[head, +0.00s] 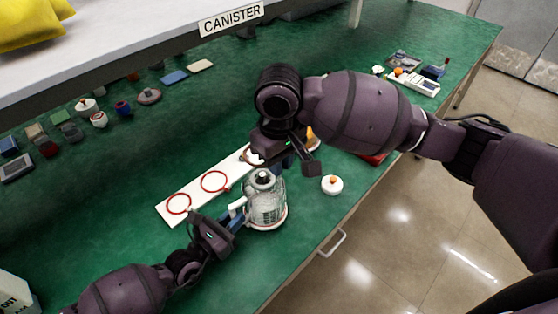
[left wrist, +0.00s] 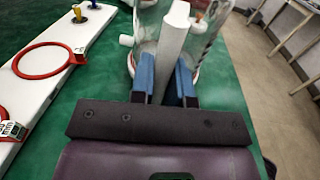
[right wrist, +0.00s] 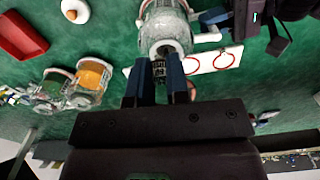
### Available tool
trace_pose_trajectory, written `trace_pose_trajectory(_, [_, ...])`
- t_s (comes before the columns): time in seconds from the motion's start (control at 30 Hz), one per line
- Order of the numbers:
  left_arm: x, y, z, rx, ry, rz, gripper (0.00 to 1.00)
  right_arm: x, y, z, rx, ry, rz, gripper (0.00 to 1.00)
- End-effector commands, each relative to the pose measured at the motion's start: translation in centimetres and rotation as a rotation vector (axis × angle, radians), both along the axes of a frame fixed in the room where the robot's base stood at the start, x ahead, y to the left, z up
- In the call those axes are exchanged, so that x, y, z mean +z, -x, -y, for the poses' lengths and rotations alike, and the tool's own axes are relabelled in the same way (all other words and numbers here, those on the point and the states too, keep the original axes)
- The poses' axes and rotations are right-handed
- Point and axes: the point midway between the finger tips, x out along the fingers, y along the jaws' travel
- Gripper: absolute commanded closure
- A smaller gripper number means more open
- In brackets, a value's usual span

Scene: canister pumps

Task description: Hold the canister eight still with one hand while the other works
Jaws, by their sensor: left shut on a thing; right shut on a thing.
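A clear glass canister (head: 266,208) with a black top knob (head: 264,176) and a white handle stands upright on the green table. I cannot read a number on it. My left gripper (head: 232,216) is shut on the white handle (left wrist: 175,30) at the canister's left side. The glass (left wrist: 148,45) shows just past its blue fingers. My right gripper (head: 272,152) is above and behind the canister. In the right wrist view its blue fingers (right wrist: 160,72) close at the black knob (right wrist: 172,48); the exact contact is partly hidden.
A white board with red rings (head: 214,181) lies left of the canister. A white lid with orange knob (head: 332,184) lies to its right. An orange-filled canister (right wrist: 92,78) and a red tray (right wrist: 20,38) are nearby. Several small items line the back. The front left table is clear.

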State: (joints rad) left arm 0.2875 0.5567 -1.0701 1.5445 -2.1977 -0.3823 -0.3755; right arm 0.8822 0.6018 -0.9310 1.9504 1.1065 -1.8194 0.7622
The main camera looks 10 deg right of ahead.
Motion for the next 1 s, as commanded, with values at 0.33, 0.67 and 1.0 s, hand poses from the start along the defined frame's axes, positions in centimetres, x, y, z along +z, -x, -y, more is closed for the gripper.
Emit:
trace_pose_trajectory(0.33, [0.0,0.0,0.0,0.0,0.0,0.0,0.54,0.0,0.0,0.0,0.0,0.0,0.0,1.0])
trace_pose_trajectory(0.67, [0.0,0.3,-0.3,0.0,-0.001,0.0,0.54,0.0,0.0,0.0,0.0,0.0,0.0,1.0])
trace_pose_trajectory(1.0, [-0.1,3.9,-4.3,0.0,-0.003,-0.001,0.54,0.0,0.0,0.0,0.0,0.0,0.0,1.0])
